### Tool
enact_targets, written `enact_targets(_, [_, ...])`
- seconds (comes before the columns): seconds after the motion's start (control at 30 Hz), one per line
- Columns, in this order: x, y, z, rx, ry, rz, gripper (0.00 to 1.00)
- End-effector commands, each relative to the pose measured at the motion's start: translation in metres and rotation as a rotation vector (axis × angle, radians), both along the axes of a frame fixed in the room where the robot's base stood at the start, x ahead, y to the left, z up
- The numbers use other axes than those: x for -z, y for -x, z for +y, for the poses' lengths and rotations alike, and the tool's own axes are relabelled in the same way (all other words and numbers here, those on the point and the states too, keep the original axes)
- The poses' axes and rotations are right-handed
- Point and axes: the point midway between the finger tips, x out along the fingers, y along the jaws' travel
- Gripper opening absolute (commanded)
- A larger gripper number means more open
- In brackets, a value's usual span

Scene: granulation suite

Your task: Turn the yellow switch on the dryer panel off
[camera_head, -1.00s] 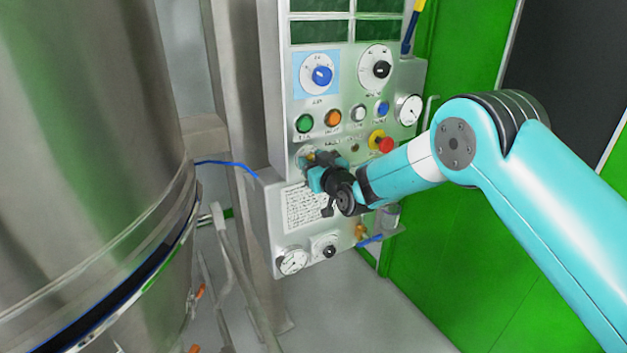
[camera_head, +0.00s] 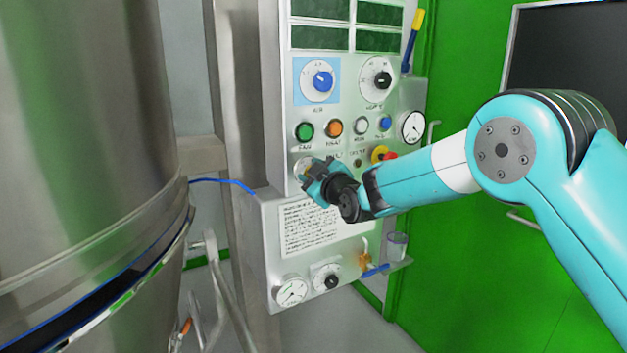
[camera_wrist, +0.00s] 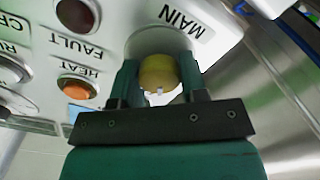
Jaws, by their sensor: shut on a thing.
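The yellow switch (camera_wrist: 159,73) is a round knob on the dryer panel (camera_head: 346,95), beside the printed word MAIN, which appears upside down in the wrist view. My gripper (camera_wrist: 158,82) has one finger on each side of the knob and is shut on it. A small white mark shows on the knob's lower edge in the wrist view. In the head view my gripper (camera_head: 309,170) is at the panel's lower left, below the green button, and covers most of the switch.
Above are a green button (camera_head: 304,131), an orange button (camera_head: 334,128) and a blue-knobbed dial (camera_head: 322,81). A red emergency button (camera_head: 391,156) sits right of my gripper. A large steel vessel (camera_head: 85,130) stands left. A lower box (camera_head: 270,240) with gauges juts out below.

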Motion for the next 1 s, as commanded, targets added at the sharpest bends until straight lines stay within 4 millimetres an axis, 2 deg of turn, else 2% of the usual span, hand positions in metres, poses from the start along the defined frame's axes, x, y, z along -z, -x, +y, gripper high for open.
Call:
enact_targets(0.37, [0.000,-0.001,-0.002,0.004,0.007,-0.004,0.16])
enact_targets(0.4, [0.000,-0.001,-0.002,0.004,0.007,-0.004,0.47])
enact_targets(0.5, [0.000,-0.001,-0.001,0.004,0.006,-0.004,0.66])
enact_targets(0.83, [0.000,0.002,-0.001,0.000,0.004,-0.003,0.66])
enact_targets(1.0, [0.001,0.017,-0.012,0.001,0.005,-0.002,0.66])
